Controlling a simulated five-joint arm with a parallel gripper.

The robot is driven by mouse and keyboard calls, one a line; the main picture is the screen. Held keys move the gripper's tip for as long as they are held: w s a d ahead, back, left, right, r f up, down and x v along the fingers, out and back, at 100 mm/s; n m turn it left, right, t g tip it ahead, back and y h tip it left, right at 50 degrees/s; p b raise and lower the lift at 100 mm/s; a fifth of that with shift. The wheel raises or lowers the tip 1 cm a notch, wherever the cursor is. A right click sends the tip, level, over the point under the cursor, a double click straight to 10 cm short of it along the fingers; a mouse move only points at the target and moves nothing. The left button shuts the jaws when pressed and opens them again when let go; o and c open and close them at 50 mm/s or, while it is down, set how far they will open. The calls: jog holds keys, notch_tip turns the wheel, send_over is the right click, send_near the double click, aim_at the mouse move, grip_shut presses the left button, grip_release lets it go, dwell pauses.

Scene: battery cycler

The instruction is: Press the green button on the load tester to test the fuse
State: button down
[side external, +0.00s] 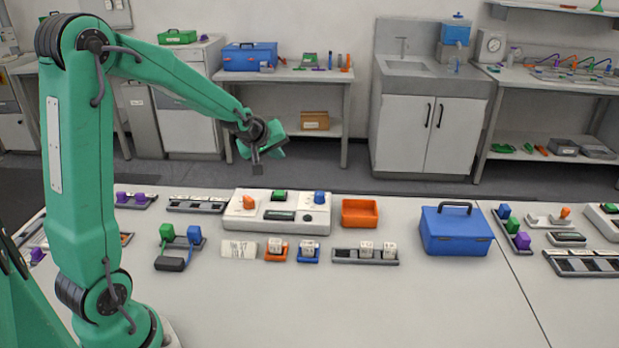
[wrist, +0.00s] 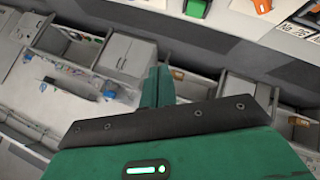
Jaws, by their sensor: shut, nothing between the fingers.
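The load tester (side external: 238,219) is a low white box in the middle of the bench in the side view. It has a green button (side external: 279,196) at its back, a dark display in front of that, an orange knob (side external: 249,202) and a blue knob (side external: 319,198). My gripper (side external: 256,170) is shut and empty, in the air above and behind the tester's left half, apart from the button. In the wrist view its closed fingers (wrist: 157,86) point away over the room. I cannot tell which small part is the fuse.
An orange bin (side external: 360,223) and a blue case (side external: 455,241) stand right of the tester. White blocks sit in an orange tray (side external: 275,258), a blue tray (side external: 308,258) and a grey rack (side external: 345,257) in front. The bench's front is clear.

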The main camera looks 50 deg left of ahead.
aim_at(277, 195)
jog(key=shift+w+a+f+n+y, duration=0.1)
jog(key=shift+w+a+f+n, duration=0.2)
jog(key=shift+a, duration=0.2)
jog(key=shift+w+a+f+n+y, duration=0.1)
jog(key=shift+w+a+f+n, duration=0.1)
jog(key=shift+a+f, duration=0.25)
jog(key=shift+w+a+f+n+y, duration=0.1)
jog(key=shift+w+a+f+n, duration=0.15)
jog(key=shift+a, duration=0.3)
jog(key=shift+f, duration=0.2)
jog(key=shift+f, duration=4.2)
jog(key=shift+f, duration=1)
jog(key=shift+r, duration=1)
jog(key=shift+r, duration=2.5)
